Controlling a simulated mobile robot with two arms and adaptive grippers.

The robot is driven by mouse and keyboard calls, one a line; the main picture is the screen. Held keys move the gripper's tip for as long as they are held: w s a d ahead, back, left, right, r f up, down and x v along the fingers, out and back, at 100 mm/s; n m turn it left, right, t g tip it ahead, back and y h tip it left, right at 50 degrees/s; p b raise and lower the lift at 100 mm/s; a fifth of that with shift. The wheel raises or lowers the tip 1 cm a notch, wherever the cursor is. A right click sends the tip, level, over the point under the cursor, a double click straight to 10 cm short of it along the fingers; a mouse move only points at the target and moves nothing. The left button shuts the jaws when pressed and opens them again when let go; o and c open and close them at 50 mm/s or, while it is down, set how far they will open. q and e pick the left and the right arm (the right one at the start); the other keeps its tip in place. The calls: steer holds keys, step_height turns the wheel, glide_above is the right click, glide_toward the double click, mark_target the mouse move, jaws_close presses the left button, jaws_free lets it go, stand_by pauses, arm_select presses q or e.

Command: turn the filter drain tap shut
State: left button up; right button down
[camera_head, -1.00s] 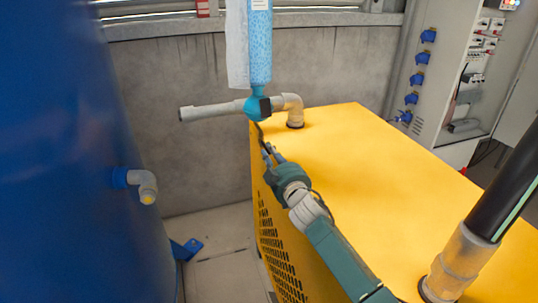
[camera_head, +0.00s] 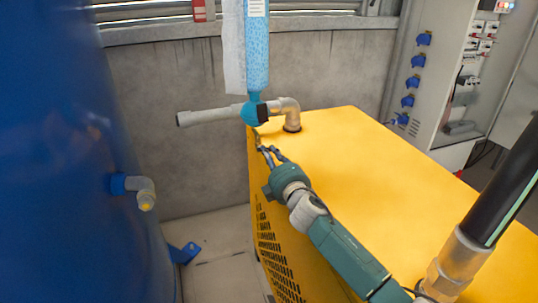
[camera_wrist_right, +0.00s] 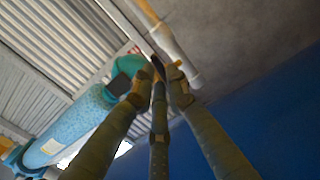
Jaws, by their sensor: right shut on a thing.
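The filter (camera_head: 257,50) is a blue speckled upright cylinder with a teal bottom cap (camera_head: 253,108). The filter also shows in the right wrist view (camera_wrist_right: 75,125), lying slanted there. The drain tap (camera_head: 257,138) is a small thin piece just below the cap, and its handle is too small to make out. My right gripper (camera_head: 265,152) is at the tap, just under the filter. In the right wrist view its fingers (camera_wrist_right: 158,80) close together around a small dark piece, mostly hidden by the fingertips. How far the tap is turned cannot be seen.
A grey pipe (camera_head: 210,116) runs left from the filter, and an elbow (camera_head: 290,110) goes into the yellow cabinet (camera_head: 370,190). A blue tank (camera_head: 60,150) with a grey outlet (camera_head: 146,192) stands left. A black hose (camera_head: 505,190) rises at right. Floor shows between tank and cabinet.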

steer(key=shift+a+r+n, duration=0.1)
steer(key=shift+r+n, duration=0.1)
steer(key=shift+n, duration=0.8)
steer(key=c, duration=1.7)
jaws_free()
steer(key=shift+s, duration=0.1)
steer(key=v, duration=1.2)
steer(key=shift+s+r, duration=0.15)
